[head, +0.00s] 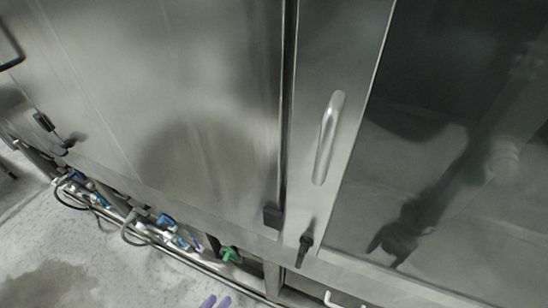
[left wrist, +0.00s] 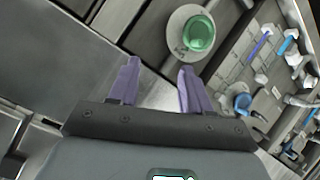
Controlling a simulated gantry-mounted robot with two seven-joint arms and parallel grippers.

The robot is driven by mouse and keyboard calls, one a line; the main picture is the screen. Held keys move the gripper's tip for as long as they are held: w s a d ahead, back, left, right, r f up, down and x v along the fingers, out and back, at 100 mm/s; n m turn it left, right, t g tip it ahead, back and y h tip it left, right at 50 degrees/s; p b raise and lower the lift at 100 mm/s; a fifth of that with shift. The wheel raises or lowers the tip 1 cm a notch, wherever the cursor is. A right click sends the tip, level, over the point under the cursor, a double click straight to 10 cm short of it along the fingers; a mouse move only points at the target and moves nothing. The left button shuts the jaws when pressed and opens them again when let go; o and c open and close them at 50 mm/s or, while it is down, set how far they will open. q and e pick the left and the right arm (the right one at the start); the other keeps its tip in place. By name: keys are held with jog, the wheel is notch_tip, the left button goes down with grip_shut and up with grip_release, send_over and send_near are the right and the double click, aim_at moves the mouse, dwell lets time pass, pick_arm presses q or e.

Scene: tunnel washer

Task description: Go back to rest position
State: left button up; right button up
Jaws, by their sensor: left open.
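A round green part (left wrist: 198,33) on a pale disc lies beyond the fingers there. My right gripper shows in neither view; a dark arm-like reflection appears in the glass at right.
The washer's steel panel (head: 170,110) fills the left and middle. A door handle (head: 328,138) stands out beside a dark glass pane (head: 450,150). Blue-handled valves and pipes (head: 168,222) and a green part (head: 230,254) run along the bottom. Grey floor (head: 60,270) is open at lower left.

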pick_arm(q)
jog(key=s+a+r+m+g+y, duration=0.2)
jog(key=s+r+g+y, duration=0.15)
jog(key=r, duration=0.75)
jog(key=s+a+m+g+y, duration=0.1)
jog(key=s+a+g, duration=0.2)
jog(key=s+g, duration=0.35)
notch_tip(320, 180, up, 38)
jog(key=s+t+p, duration=0.1)
jog(key=t+p, duration=0.1)
jog(key=p, duration=3.6)
jog(key=shift+d+r+p, duration=0.15)
jog(key=shift+r+p, duration=0.05)
jog(key=shift+p, duration=0.1)
